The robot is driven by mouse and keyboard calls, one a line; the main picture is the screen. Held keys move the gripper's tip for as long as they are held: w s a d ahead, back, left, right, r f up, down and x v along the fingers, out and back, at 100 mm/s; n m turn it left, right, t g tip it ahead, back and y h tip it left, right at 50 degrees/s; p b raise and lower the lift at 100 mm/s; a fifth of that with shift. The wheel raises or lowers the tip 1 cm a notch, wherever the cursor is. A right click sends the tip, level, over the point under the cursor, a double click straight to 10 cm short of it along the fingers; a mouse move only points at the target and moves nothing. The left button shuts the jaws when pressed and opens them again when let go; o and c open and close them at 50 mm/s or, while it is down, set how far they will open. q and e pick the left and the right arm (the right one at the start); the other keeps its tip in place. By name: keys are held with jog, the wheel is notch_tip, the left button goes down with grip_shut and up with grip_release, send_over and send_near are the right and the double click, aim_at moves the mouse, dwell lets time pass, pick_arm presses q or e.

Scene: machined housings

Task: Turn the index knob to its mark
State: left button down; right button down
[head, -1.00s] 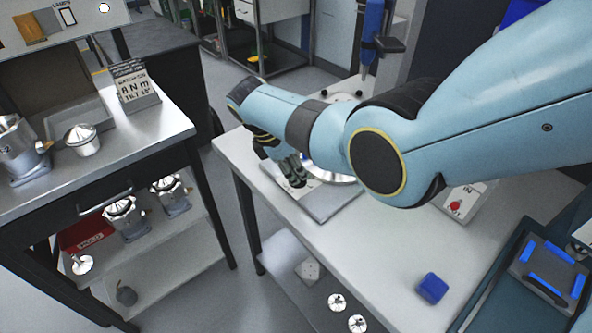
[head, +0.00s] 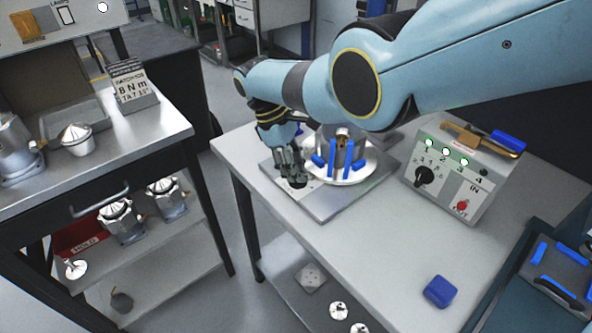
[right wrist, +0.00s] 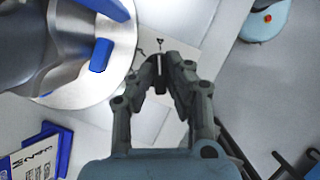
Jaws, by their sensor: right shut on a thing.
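The index knob (right wrist: 160,77) is small and black with a white line. It stands on a pale label plate beside the round silver turntable (right wrist: 118,72). A small dark mark (right wrist: 160,42) is printed on the label above the knob, and the white line points roughly toward it. My right gripper (right wrist: 162,84) is shut on the knob, one finger on each side. In the head view my right gripper (head: 293,178) reaches down to the label at the fixture plate's left side and hides most of the knob. My left gripper is not in view.
The turntable carries a metal part between blue clamps (head: 333,157). A control box (head: 461,177) with green lamps, a black selector and a red button stands to the right. A blue block (head: 440,291) lies near the front edge. The table between them is clear.

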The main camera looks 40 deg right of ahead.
jog(key=shift+s+f, duration=0.1)
dwell(0.4)
jog(key=c, duration=1.3)
grip_release()
jog(key=shift+c, duration=0.2)
jog(key=shift+w+r, duration=0.2)
jog(key=shift+r, duration=0.1)
jog(key=v, duration=1.1)
jog(key=shift+w+r, duration=0.1)
